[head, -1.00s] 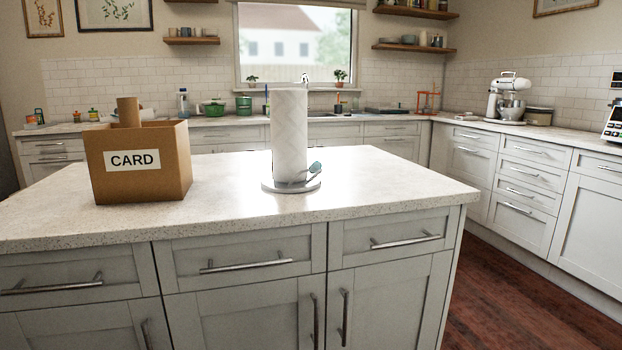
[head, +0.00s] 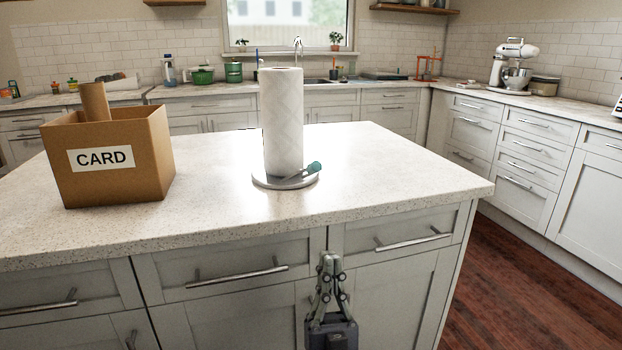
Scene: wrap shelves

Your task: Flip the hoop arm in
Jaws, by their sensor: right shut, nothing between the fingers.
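A white paper towel roll (head: 283,120) stands upright on a round grey holder base (head: 268,183) on the island top. A small arm with a teal end (head: 313,168) lies low at the base's right front, angled outward; I take it for the hoop arm. Its joint with the base is too small to make out. My right gripper (head: 330,262) is shut and empty, pointing up in front of the island's drawers. It is below the countertop edge and apart from the holder. My left gripper is not in view.
An open cardboard box (head: 140,165) marked CARD stands left on the island, with a brown cardboard tube (head: 95,102) sticking out. The countertop (head: 390,165) right of the holder is clear. Drawer handles (head: 236,275) jut from the island front near my right gripper.

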